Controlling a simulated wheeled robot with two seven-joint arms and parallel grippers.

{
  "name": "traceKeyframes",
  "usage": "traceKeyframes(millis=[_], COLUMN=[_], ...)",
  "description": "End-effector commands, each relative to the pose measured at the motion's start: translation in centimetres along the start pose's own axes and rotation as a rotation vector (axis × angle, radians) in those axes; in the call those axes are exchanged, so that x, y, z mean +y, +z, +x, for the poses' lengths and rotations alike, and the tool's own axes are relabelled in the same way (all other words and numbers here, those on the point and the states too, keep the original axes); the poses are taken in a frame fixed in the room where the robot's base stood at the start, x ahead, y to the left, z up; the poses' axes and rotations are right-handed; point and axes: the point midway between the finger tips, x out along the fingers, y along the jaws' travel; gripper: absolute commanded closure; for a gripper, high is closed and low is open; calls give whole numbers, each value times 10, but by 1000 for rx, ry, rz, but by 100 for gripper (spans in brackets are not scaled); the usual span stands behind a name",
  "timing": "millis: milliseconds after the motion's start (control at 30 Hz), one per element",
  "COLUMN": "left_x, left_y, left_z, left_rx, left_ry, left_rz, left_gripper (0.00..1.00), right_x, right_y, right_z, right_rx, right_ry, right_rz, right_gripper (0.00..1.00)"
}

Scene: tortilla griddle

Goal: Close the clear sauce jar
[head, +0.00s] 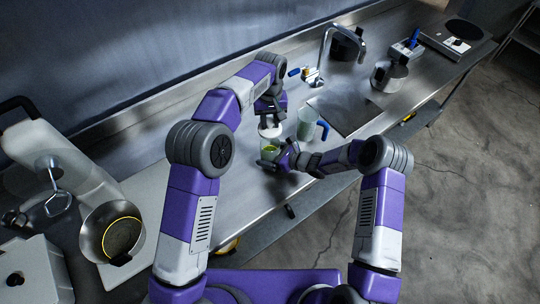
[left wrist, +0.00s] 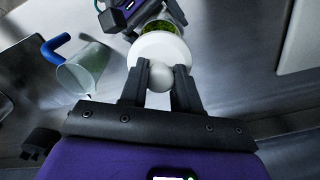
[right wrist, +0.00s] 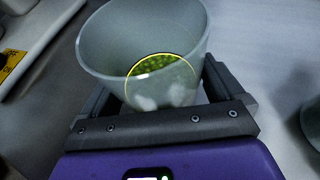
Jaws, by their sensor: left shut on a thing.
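The clear sauce jar (head: 268,152) holds green sauce and stands near the front of the steel counter. My right gripper (head: 288,158) has its fingers on both sides of the jar (right wrist: 140,35), whose open rim shows in the right wrist view. The white round lid (left wrist: 160,46) has a ball knob (left wrist: 160,78). My left gripper (left wrist: 159,88) is shut on that knob. In the head view the lid (head: 270,131) is just above the jar, under my left gripper (head: 270,121). I cannot tell whether lid and rim touch.
A clear pitcher with a blue handle (head: 307,124) stands close to the right of the jar. A mixer bowl (head: 108,232) is at left. A metal pot (head: 388,76) and a scale (head: 460,38) stand farther right.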

Motion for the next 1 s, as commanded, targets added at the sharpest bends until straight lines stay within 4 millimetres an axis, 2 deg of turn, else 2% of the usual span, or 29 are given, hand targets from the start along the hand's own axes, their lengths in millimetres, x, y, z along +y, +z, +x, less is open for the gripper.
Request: traceKeyframes(millis=[33,67,433,567,800,1000], left_x=[0,0,0,0,0,0], left_y=[0,0,0,0,2,2], left_z=[0,0,0,7,42,50], left_rx=[0,0,0,-1,-2,1], left_ry=[0,0,0,-1,0,2], left_rz=[0,0,0,0,0,-1], left_gripper=[100,100,100,100,100,100], right_x=[0,0,0,0,0,0], right_y=[0,0,0,0,0,0], right_z=[0,0,0,0,0,0], right_rx=[0,0,0,0,0,0], right_ry=[0,0,0,0,0,0], right_rz=[0,0,0,0,0,0], right_gripper=[14,18,74,74,74,74])
